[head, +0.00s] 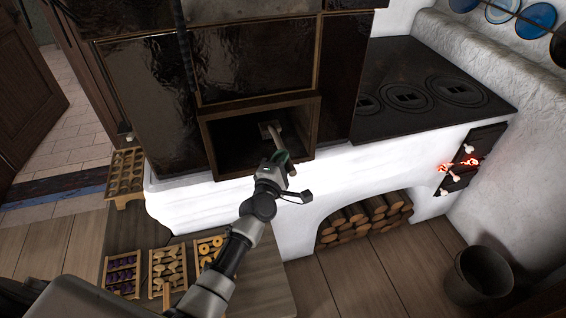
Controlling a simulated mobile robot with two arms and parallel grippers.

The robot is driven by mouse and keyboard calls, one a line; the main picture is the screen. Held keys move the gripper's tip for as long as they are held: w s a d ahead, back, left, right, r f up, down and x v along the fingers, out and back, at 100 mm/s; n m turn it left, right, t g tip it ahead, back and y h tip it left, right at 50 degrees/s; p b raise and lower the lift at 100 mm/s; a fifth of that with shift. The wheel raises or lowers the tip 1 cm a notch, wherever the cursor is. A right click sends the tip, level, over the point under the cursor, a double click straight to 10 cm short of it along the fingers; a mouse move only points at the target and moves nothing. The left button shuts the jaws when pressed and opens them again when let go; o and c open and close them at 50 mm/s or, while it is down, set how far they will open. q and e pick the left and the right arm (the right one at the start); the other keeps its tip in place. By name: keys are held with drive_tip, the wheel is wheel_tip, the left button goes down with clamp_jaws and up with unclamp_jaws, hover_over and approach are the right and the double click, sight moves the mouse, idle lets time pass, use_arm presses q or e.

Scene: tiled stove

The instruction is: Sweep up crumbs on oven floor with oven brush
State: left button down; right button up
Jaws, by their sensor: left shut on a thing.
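The oven (222,130) is an open dark box with a wooden frame in the tiled stove. The oven brush (272,131) has a pale handle and head and reaches into the oven opening. My left gripper (279,158) is shut on the brush handle at the front of the opening. The head of the brush is inside the oven, and I cannot tell whether it touches the floor. Crumbs cannot be made out in the dark oven. My right gripper is not in view.
Trays of baked goods (166,268) stand on a wooden table at the lower left. A black cooktop (415,85), firewood (362,222), a glowing firebox (462,163) and a dark bucket (480,273) are to the right.

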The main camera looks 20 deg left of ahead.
use_arm(q)
drive_tip(key=shift+f+b, duration=0.55)
drive_tip(key=shift+b, duration=0.1)
idle(0.4)
drive_tip(key=s+d+p, duration=0.2)
drive_tip(key=s+d, duration=0.2)
drive_tip(key=s, duration=0.1)
drive_tip(key=shift+s, duration=0.4)
idle(3.2)
